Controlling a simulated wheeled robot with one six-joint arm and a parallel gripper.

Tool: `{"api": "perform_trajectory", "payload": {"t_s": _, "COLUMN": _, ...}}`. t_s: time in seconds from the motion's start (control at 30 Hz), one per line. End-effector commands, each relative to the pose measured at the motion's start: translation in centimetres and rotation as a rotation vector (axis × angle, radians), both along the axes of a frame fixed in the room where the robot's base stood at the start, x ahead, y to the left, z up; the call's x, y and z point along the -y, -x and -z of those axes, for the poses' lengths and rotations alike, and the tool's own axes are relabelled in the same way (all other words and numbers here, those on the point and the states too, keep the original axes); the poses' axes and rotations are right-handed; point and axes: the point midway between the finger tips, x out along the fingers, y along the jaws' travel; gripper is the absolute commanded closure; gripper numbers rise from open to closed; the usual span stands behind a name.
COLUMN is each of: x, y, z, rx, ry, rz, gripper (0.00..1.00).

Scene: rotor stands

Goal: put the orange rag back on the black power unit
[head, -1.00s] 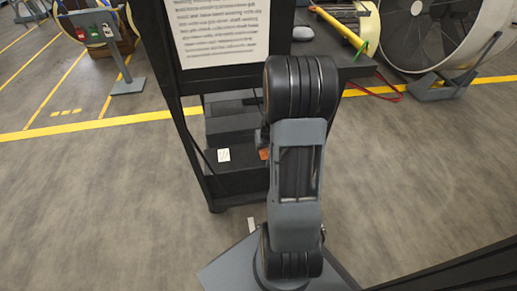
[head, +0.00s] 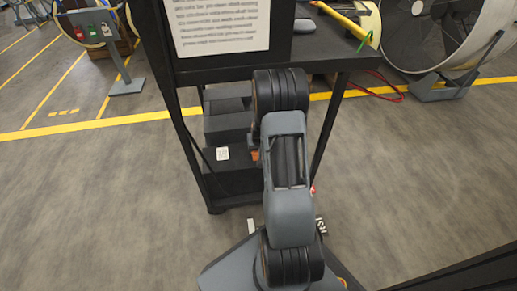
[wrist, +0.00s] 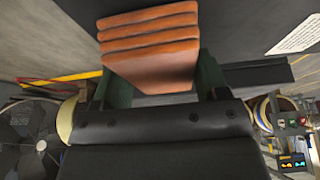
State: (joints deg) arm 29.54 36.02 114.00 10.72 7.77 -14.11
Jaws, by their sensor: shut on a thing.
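The orange rag (wrist: 150,45), folded in several layers, is held between the green fingers of my gripper (wrist: 155,75) in the wrist view. In the head view only a small orange patch of the rag (head: 256,155) shows beside my arm. My arm hides the gripper there. A black stepped block (head: 227,128), which looks like the black power unit, stands on the low shelf of the black stand. The rag is close to its right front side in the picture. I cannot tell whether they touch.
The black stand's top (head: 335,58) overhangs the low shelf, and its posts flank the opening. A printed sheet (head: 218,25) hangs above. A large drum (head: 440,35) stands at the right.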

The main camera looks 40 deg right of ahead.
Motion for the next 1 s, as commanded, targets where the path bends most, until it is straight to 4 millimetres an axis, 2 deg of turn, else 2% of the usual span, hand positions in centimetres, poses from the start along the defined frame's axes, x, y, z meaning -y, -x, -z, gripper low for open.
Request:
{"api": "perform_trajectory", "payload": {"t_s": 0.2, "x": 0.03, "y": -0.03, "z": -0.16, "rx": 0.002, "ry": 0.001, "rz": 0.000, "gripper": 0.55}}
{"api": "perform_trajectory", "payload": {"t_s": 0.43, "x": 0.03, "y": -0.04, "z": 0.55, "rx": 0.002, "ry": 0.001, "rz": 0.000, "gripper": 0.55}}
{"api": "perform_trajectory", "payload": {"t_s": 0.47, "x": 0.02, "y": -0.03, "z": 0.43, "rx": 0.002, "ry": 0.001, "rz": 0.000, "gripper": 0.31}}
{"api": "perform_trajectory", "payload": {"t_s": 0.7, "x": 0.02, "y": -0.02, "z": 0.37, "rx": 0.002, "ry": 0.001, "rz": 0.000, "gripper": 0.08}}
{"api": "perform_trajectory", "payload": {"t_s": 1.0, "x": 0.02, "y": -0.02, "z": 0.16, "rx": 0.002, "ry": 0.001, "rz": 0.000, "gripper": 0.07}}
